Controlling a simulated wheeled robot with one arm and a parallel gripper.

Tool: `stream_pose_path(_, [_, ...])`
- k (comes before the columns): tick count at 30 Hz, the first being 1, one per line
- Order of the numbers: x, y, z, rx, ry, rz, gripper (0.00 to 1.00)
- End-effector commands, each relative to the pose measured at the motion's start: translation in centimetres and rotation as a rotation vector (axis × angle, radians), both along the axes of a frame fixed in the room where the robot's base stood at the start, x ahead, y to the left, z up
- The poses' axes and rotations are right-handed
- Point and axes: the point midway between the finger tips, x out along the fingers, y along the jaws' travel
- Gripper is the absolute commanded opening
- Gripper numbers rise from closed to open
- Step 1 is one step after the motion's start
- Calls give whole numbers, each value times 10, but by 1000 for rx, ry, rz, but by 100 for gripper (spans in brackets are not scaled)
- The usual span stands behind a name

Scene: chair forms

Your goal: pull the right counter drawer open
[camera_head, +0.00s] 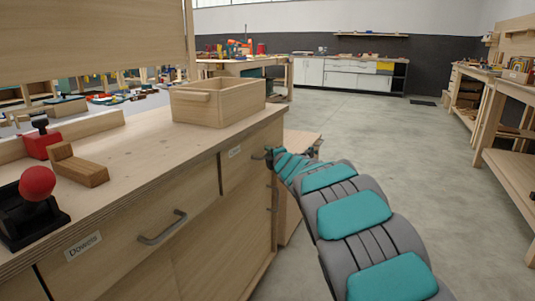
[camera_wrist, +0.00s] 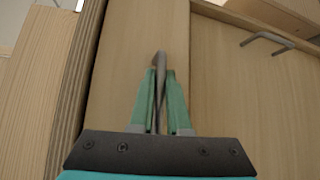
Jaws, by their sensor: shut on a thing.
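The right counter drawer (camera_head: 236,172) is at the far end of the counter front in the head view, with a small label. Its front looks about flush with the counter face. My gripper (camera_head: 270,158) is at this drawer's front, small and partly hidden by my arm. In the wrist view my gripper's teal fingers (camera_wrist: 160,85) are closed around the grey drawer handle (camera_wrist: 160,60), with the drawer front (camera_wrist: 130,60) just behind. The fingers cover much of the handle.
The left drawer, labelled Dowels, has a grey handle (camera_head: 162,228). Another grey handle (camera_wrist: 268,40) is on the neighbouring panel. A wooden box (camera_head: 218,102), a wood block (camera_head: 78,165) and a red-knobbed device (camera_head: 36,190) stand on the counter. Open floor (camera_head: 400,160) lies to the right.

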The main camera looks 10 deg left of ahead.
Motion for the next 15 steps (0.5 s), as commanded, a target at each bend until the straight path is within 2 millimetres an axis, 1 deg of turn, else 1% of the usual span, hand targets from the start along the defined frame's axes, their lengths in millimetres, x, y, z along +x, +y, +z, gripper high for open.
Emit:
stream_pose_path(5, [-11,-33,-2,-6,5,-6,0])
stream_pose_path(8, [-21,-59,1,-4,3,-5,0])
stream_pose_path(9, [-25,-73,0,-6,5,-9,0])
stream_pose_path(11, [-32,-91,0,-3,4,-8,0])
stream_pose_path(15, [-48,-137,0,-4,5,-10,0])
